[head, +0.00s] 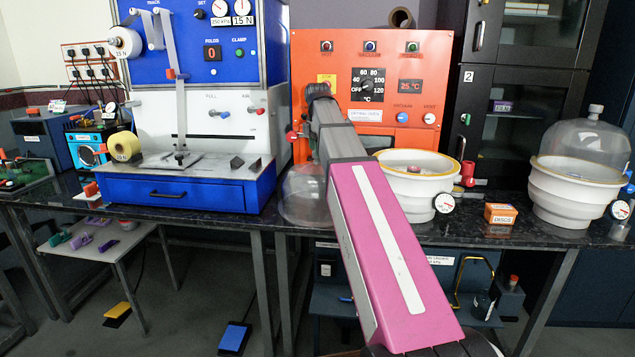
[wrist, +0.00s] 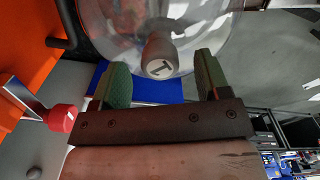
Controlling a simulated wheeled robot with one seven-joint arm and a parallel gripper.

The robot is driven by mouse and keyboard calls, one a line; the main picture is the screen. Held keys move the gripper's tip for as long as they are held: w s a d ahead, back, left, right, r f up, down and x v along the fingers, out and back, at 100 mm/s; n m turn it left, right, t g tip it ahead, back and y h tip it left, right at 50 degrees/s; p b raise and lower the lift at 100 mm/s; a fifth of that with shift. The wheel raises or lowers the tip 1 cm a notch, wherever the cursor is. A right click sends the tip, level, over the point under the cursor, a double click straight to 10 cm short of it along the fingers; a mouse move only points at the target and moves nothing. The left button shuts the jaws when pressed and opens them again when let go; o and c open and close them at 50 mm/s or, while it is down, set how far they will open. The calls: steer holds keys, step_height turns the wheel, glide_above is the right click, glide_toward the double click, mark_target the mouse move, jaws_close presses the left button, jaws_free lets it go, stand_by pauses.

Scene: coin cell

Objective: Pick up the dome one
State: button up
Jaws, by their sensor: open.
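A clear glass dome (head: 301,197) sits on the bench in front of the orange cabinet, partly hidden by my arm in the head view. The wrist view shows a clear dome (wrist: 110,30) whose grey knob (wrist: 160,56) is marked "1". My gripper (wrist: 163,80) is open, with its green-padded fingers either side of the knob's near end and gaps on both sides. The fingers are hidden in the head view. Another clear dome (head: 588,140) with a knob stands on a white vessel (head: 575,194) at the right.
The orange cabinet (head: 432,90) stands close behind. A red knob (wrist: 62,118) lies near my gripper's left side. A white vessel (head: 414,194) with a yellow rim and gauge is right of my arm. The blue press (head: 205,190) stands left; an orange box (head: 500,213) sits at right.

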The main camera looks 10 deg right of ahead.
step_height(320, 180, down, 2)
steer(key=shift+f, duration=0.1)
jaws_close()
